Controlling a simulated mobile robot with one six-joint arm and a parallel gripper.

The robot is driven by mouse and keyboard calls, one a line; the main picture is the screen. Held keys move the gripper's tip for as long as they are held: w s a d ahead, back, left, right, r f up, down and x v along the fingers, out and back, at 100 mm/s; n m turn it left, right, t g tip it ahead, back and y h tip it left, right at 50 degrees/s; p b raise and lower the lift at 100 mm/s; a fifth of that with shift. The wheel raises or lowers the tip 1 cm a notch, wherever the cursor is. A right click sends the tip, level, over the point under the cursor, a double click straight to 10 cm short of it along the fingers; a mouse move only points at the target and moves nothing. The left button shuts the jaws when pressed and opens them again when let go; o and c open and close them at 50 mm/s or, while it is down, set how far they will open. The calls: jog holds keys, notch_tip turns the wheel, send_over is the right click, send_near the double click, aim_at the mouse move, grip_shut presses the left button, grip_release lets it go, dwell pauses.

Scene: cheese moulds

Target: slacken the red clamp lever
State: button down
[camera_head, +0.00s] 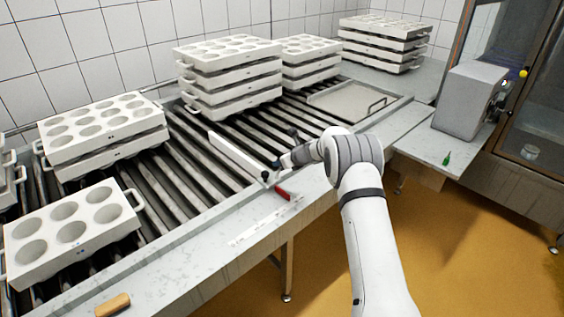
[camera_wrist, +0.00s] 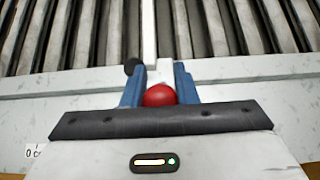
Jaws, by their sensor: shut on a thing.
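The red clamp lever (camera_head: 283,194) is at the front edge of the roller conveyor, at the near end of a long white bar (camera_head: 236,157) that lies across the rollers. In the wrist view the lever's red rounded end (camera_wrist: 159,95) sits between the two blue fingers of my gripper (camera_wrist: 159,88). My gripper is shut on it. A dark round knob (camera_wrist: 133,66) shows just beyond the left finger. In the head view my wrist hides part of the clamp, and the fingers are hard to make out.
Stacks of white mould trays (camera_head: 230,75) stand on the rollers behind, and a six-hole tray (camera_head: 70,232) lies at the left. A flat tray with a handle (camera_head: 345,101) is at the right. A scale strip (camera_head: 262,226) and a wooden-backed brush (camera_head: 113,305) lie on the front ledge.

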jog(key=c, duration=1.4)
grip_release()
jog(key=shift+a, duration=0.15)
jog(key=shift+o, duration=1.2)
jog(key=b+v, duration=0.1)
jog(key=v, duration=0.6)
jog(key=shift+s+d+r+b, duration=0.2)
jog(key=shift+d+b, duration=0.1)
jog(key=shift+b, duration=0.05)
